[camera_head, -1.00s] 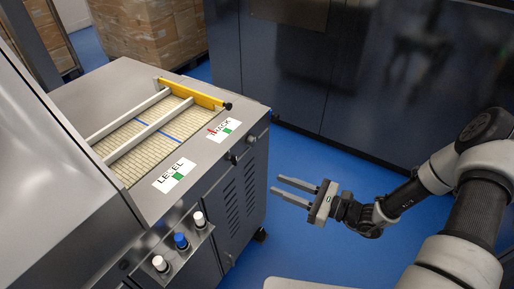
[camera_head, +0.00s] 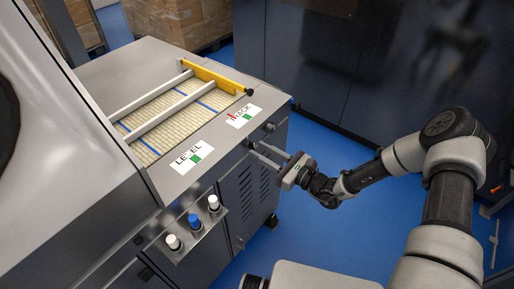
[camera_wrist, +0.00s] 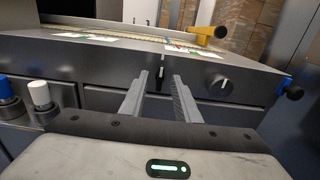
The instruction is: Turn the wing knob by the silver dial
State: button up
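A small dark wing knob (camera_wrist: 161,73) with a pale mark stands upright on the front face of the steel machine, between my fingertips in the wrist view. A round dial with a pale pointer (camera_wrist: 219,84), seemingly the silver dial, is to its right. In the head view the knob (camera_head: 250,143) and the dial (camera_head: 270,127) are small on the machine's front edge. My gripper (camera_head: 258,150) is open, its fingers pointing at the front face. In the wrist view my gripper (camera_wrist: 159,84) has a finger on each side of the knob; I cannot tell whether they touch it.
White and blue buttons (camera_head: 194,220) sit on a ledge to the left. LEVEL (camera_head: 191,156) and TRACK-like labels lie on the top, beside a tiled bed with a yellow bar (camera_head: 213,78). A dark cabinet (camera_head: 330,60) stands behind. Blue floor is open around my arm.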

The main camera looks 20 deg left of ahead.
aim_at(251, 146)
jog(key=shift+x, duration=1.15)
grip_shut()
